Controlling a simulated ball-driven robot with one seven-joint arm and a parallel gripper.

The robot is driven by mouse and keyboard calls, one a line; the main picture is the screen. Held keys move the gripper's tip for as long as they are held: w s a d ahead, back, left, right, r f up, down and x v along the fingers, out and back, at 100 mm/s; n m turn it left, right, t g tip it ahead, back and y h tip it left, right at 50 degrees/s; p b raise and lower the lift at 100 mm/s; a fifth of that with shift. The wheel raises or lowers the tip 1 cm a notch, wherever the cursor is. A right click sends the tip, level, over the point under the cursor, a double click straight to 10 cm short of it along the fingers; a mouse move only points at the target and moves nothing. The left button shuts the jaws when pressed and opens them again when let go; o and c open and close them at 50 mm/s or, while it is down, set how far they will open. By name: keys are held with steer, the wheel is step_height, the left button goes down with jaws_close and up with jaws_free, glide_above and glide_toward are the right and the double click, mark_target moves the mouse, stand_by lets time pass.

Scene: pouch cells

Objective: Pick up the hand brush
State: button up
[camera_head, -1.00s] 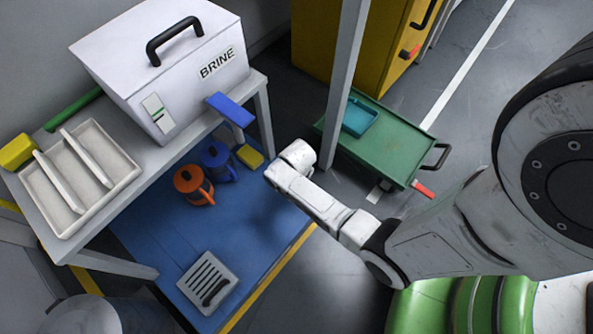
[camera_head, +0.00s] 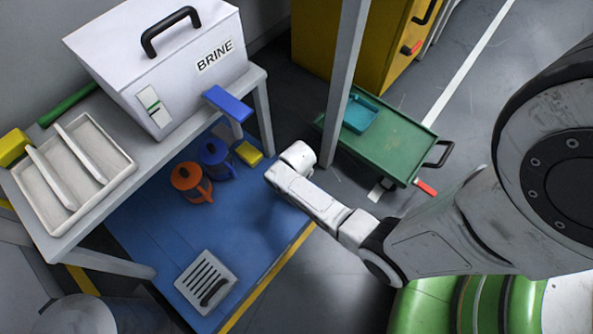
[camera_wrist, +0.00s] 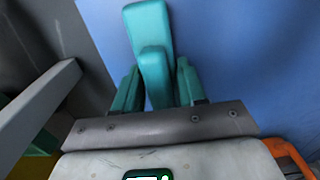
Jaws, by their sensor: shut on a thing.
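The hand brush (camera_wrist: 153,72) shows in the wrist view as a long teal thing. One end stands near the camera and its farther part (camera_wrist: 146,25) lies toward the top of the picture. My gripper (camera_wrist: 157,84) is shut on it, with a dark teal finger on each side. Blue floor surface shows behind the brush. In the head view my arm's end hides the gripper and the brush, so I cannot tell there whether the brush touches anything.
A grey table (camera_head: 262,115) bears a white BRINE box (camera_head: 185,65) and a white tray (camera_head: 125,165). Orange (camera_head: 187,177) and blue (camera_head: 214,153) jugs, a yellow block (camera_head: 249,154) and a slotted grate (camera_head: 206,280) are on the blue mat (camera_head: 150,220). A green cart (camera_head: 400,145) holds a teal pan (camera_head: 360,115).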

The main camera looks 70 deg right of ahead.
steer(key=shift+r, duration=0.15)
steer(key=shift+c, duration=0.2)
steer(key=shift+r, duration=0.2)
step_height(320, 180, up, 3)
steer(key=p, duration=0.2)
steer(key=shift+s+r+p, duration=0.15)
steer(key=shift+r+p, duration=0.05)
steer(key=shift+p, duration=0.2)
steer(key=s+d+r+p, duration=0.6)
steer(key=s+r, duration=0.3)
steer(key=s, duration=0.3)
steer(key=shift+s+p, duration=0.25)
steer(key=shift+p, duration=0.55)
